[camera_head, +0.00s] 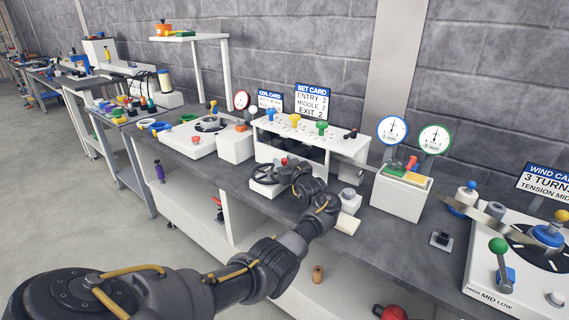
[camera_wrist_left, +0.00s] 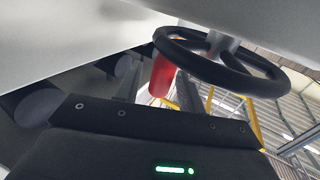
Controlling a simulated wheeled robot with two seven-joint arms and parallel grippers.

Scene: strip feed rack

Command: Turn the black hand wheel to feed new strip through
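The black hand wheel (camera_head: 264,174) lies on top of a white block at the front of the strip rack. It shows large in the left wrist view (camera_wrist_left: 222,66), with a red handle (camera_wrist_left: 162,76) sticking out from its rim. My left gripper (camera_head: 289,172) is at the right side of the wheel, by the handle. In the wrist view its fingers (camera_wrist_left: 156,88) stand apart, one on each side of the red handle, with a gap visible. The fingertips are partly hidden in the head view. My right gripper is not in view.
The white rack (camera_head: 345,143) with yellow and green knobs stands behind the wheel. A SET CARD (camera_head: 313,102) is above it. Right are a white gauge box (camera_head: 399,197) and the winder plate (camera_head: 528,285).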

